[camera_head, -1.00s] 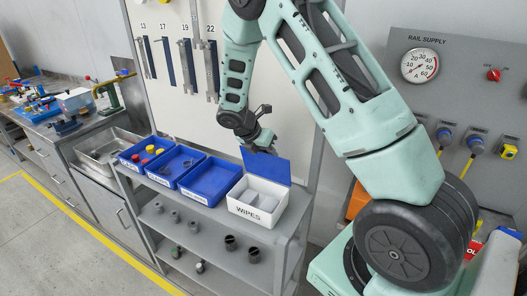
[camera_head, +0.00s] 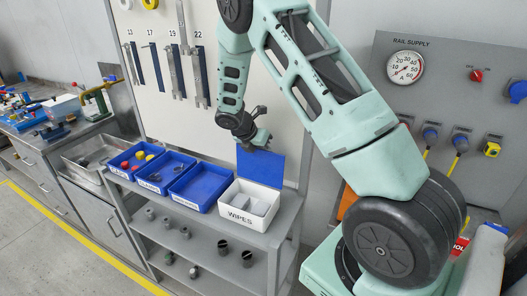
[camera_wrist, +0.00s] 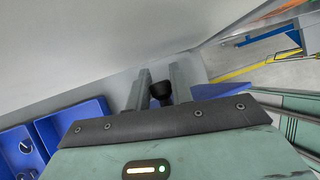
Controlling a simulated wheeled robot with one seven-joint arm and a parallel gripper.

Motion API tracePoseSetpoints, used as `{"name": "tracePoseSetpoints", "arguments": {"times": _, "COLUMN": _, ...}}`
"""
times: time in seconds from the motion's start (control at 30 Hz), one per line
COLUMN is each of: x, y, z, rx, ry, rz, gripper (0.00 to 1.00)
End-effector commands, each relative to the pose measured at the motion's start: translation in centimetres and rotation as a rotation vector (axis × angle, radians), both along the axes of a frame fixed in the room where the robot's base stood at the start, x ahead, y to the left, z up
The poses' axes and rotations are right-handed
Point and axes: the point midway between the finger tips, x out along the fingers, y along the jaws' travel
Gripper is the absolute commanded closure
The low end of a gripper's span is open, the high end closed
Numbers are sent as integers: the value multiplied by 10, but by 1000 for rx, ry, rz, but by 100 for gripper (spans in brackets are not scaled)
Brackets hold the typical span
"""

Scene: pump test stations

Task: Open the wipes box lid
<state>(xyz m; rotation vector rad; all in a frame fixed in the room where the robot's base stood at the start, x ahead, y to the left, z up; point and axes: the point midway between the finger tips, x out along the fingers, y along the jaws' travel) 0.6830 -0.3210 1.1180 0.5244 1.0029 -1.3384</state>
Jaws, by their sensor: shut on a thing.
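The white wipes box (camera_head: 240,215), labelled WIPES, stands at the right end of the shelf top in the head view. Its blue lid (camera_head: 261,168) stands up steeply at the box's back edge, and pale contents show inside the open box. My gripper (camera_head: 257,138) is at the lid's top edge. In the wrist view, my gripper (camera_wrist: 160,90) is shut on a dark knob (camera_wrist: 161,93) between its two fingers. A sliver of blue (camera_wrist: 199,88) beside the right finger may be the lid. The knob is hard to make out in the head view.
Several blue bins (camera_head: 201,207) stand in a row left of the box, one holding red and yellow parts. The pale tool board (camera_head: 215,110) rises close behind the shelf. Dark cylindrical parts stand on the lower shelf (camera_head: 205,240).

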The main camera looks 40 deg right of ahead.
Motion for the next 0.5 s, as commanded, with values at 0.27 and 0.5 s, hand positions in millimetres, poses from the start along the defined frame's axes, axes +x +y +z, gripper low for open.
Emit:
{"name": "tracePoseSetpoints", "arguments": {"times": 0.27, "x": -1, "y": 1, "z": -3, "rx": 3, "ry": 2, "rz": 0, "gripper": 60}}
{"name": "tracePoseSetpoints", "arguments": {"times": 0.5, "x": -1, "y": 2, "z": -2, "rx": 3, "ry": 2, "rz": 0, "gripper": 60}}
